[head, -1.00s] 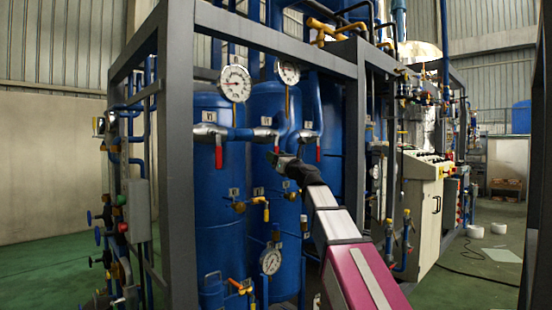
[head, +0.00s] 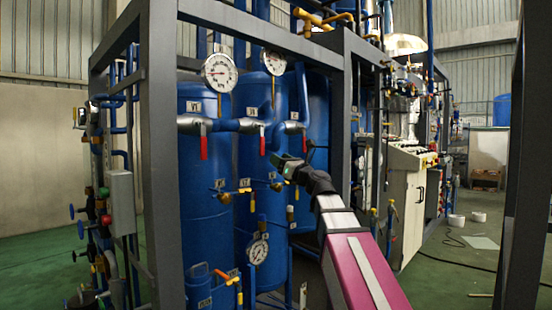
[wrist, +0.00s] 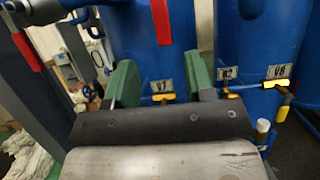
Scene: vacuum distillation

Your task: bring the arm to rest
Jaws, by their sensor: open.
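My gripper (head: 286,164) is at the end of my outstretched arm, in front of the blue tanks and just below a red valve handle (head: 262,140) in the picture. Its fingers look small there. In the wrist view its two green fingers (wrist: 161,82) stand apart with nothing held between them. A tag reading V7 (wrist: 161,86) and a yellow valve part (wrist: 162,98) show beyond the gap. How far the fingertips are from the tank I cannot tell.
A dark steel frame post (head: 161,170) stands left, another post (head: 512,180) right. Blue tanks (head: 205,185) carry pressure gauges (head: 220,70) and a second red handle (head: 203,145). A white cabinet (head: 408,205) stands right of my arm. Green floor (head: 465,275) is open at lower right.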

